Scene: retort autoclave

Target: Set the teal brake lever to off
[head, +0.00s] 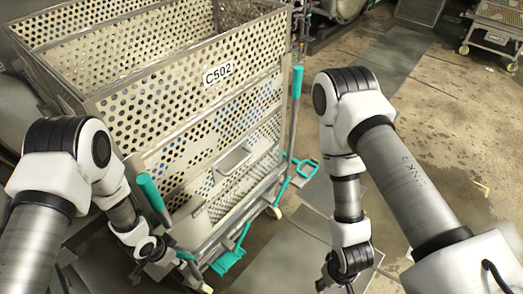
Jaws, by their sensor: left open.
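A perforated metal basket cart (190,100) labelled C502 stands in front of me. Several teal parts are on it. A flat teal pedal-like lever (228,262) sits low at the front, on a teal rod. A teal loop-ended piece (305,168) sticks out at the lower right. I cannot tell for certain which is the brake lever. My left gripper (152,262) is open near the cart's lower left front corner, left of the pedal-like lever and apart from it. My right gripper (345,272) hangs right of the cart, away from the teal parts; its jaws are unclear.
Two upright teal-gripped handles rise from the cart, one at the left (150,190) and one at the right (297,82). Another cart (496,28) stands at the far right. The floor (440,130) right of the cart is clear.

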